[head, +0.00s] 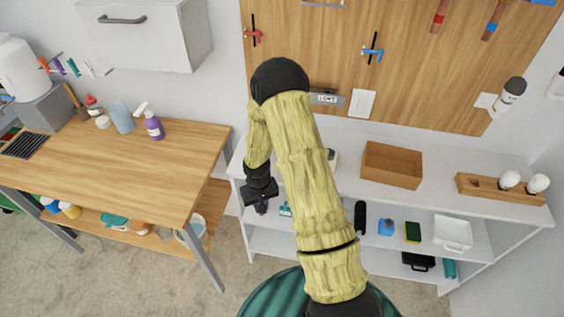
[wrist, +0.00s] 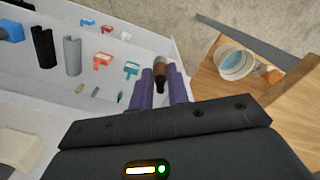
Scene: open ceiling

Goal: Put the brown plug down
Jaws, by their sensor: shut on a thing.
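The brown plug (wrist: 160,72) shows in the wrist view between the two purple fingers of my gripper (wrist: 162,90). The gripper is shut on it; the plug's lower part is dark and partly hidden by the fingers. In the head view my gripper (head: 262,207) hangs pointing down by the left end of the white shelf unit (head: 290,236), near the gap beside the wooden table. The plug is too small to make out clearly there.
The wooden table (head: 125,170) stands at left, with a bucket (wrist: 236,64) on its lower shelf. The white unit's top holds an open wooden box (head: 392,165) and a bulb stand (head: 490,189). Its lower shelf holds several small tools, including a teal one (wrist: 132,69).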

